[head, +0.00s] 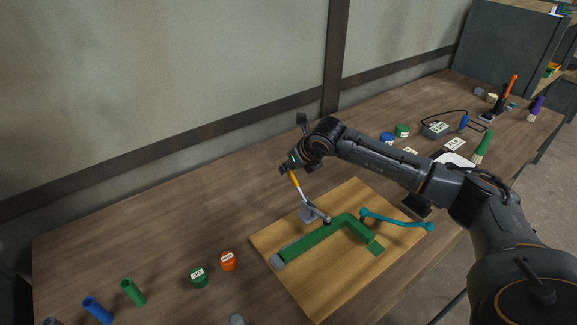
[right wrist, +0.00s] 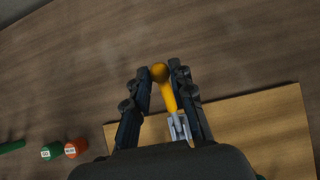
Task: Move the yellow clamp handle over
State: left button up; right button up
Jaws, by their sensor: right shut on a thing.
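The yellow clamp handle (head: 294,180) stands up from a grey metal clamp (head: 312,212) on a wooden board (head: 345,297). It leans a little to the left at its top in the head view. My right gripper (head: 287,168) is at the top of the handle. In the right wrist view the yellow handle (right wrist: 168,92) with its round end lies between the two fingers of my right gripper (right wrist: 160,76), and the grey clamp metal (right wrist: 180,127) shows below it. The gripper is shut on the handle. My left gripper is not in view.
A green bracket (head: 318,242) lies on the board, with a teal handle (head: 395,220) at its right. Orange (head: 228,261) and green (head: 199,279) labelled pots stand left of the board. Several tools and pots stand at the table's far right. The table's left back is clear.

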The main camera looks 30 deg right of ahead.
jog(key=shift+v, duration=1.05)
jog(key=shift+s+d+r, duration=0.15)
jog(key=shift+s+r, duration=0.3)
jog(key=shift+s, duration=0.25)
jog(key=shift+s+d+r, duration=0.1)
jog(key=shift+s+r, duration=0.3)
jog(key=shift+s, duration=0.25)
jog(key=shift+s+d+r, duration=0.1)
jog(key=shift+s+r, duration=0.2)
jog(key=shift+s, duration=0.5)
jog(key=shift+s+d+r, duration=0.1)
jog(key=shift+s+r, duration=0.15)
jog(key=shift+s, duration=0.55)
jog(key=shift+b, duration=0.3)
jog(key=shift+c, duration=0.2)
